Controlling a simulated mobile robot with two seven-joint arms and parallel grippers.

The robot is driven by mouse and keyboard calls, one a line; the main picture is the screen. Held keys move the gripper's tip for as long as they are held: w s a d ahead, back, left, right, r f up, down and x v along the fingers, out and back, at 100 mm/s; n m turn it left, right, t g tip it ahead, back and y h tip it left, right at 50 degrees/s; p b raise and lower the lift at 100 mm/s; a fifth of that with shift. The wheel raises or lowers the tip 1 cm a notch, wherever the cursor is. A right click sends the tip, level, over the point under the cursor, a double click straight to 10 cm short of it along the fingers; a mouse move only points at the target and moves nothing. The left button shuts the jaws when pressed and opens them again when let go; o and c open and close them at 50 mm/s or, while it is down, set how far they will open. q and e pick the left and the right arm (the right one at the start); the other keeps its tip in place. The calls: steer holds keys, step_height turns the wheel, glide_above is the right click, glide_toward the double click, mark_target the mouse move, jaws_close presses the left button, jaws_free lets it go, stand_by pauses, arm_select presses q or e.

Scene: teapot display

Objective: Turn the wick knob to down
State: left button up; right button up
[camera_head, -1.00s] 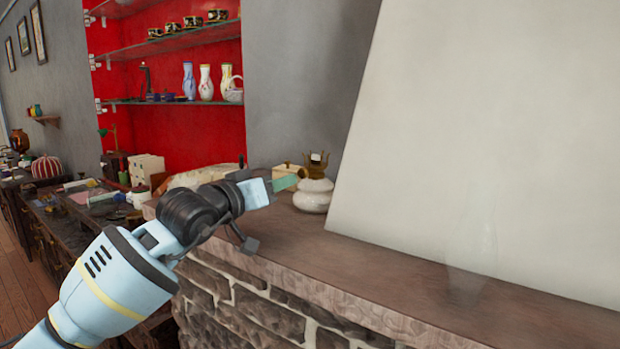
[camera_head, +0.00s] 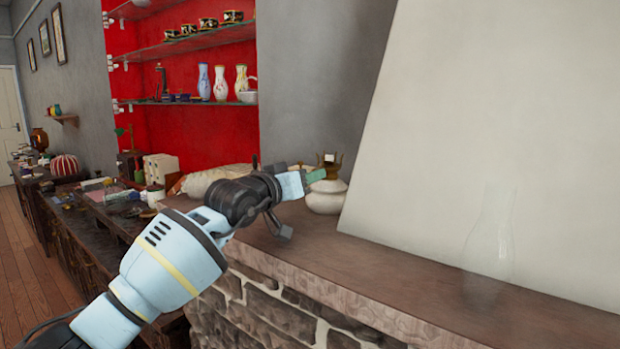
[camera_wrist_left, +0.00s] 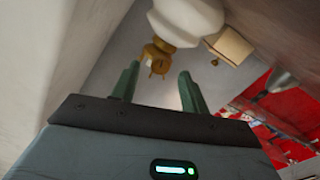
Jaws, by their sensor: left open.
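The oil lamp (camera_head: 327,198) stands upright on the stone mantel, with a squat white body and a brass burner (camera_head: 332,170) on top. In the left wrist view the lamp body (camera_wrist_left: 187,20) appears inverted, with the brass burner (camera_wrist_left: 156,53) below it. A small brass part on the burner lies roughly between the fingertips in that view; I cannot clearly tell whether it is the wick knob. My left gripper (camera_head: 318,176) is open, with green fingers close to the burner's left side; contact cannot be told. It also shows in the wrist view (camera_wrist_left: 158,72). My right gripper is out of view.
A clear glass chimney (camera_head: 490,240) stands on the mantel (camera_head: 390,275) to the right. A small beige box (camera_wrist_left: 232,45) is near the lamp. Shelves with vases (camera_head: 204,82) stand back left.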

arm_select(q)
steer(key=shift+x, duration=0.9)
jaws_close()
